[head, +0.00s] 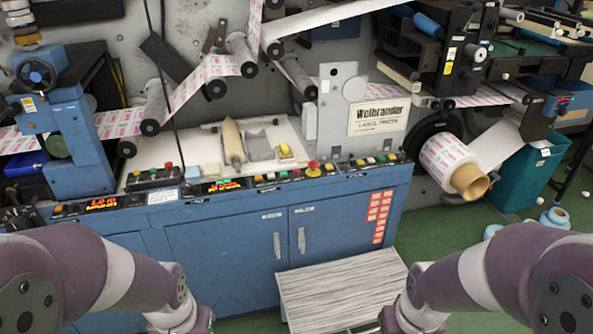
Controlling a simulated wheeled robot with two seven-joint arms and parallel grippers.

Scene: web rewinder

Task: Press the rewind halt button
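A blue web rewinding machine (235,235) fills the middle of the head view, with a row of control buttons along its front top edge. A red mushroom button (313,168) on a yellow base stands near the middle of that row. Smaller buttons in several colours sit on both sides of it. I cannot read which button is labelled rewind halt. My two arms come in at the lower left and lower right, well short of the buttons; both grippers are below the picture edge.
A grey slatted step (342,290) stands on the floor before the cabinet doors. A printed roll (446,163) on a cardboard core sticks out at the right. A hand tool, a grey cloth-like item and a yellow item lie on the white worktop (185,150) behind the buttons.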

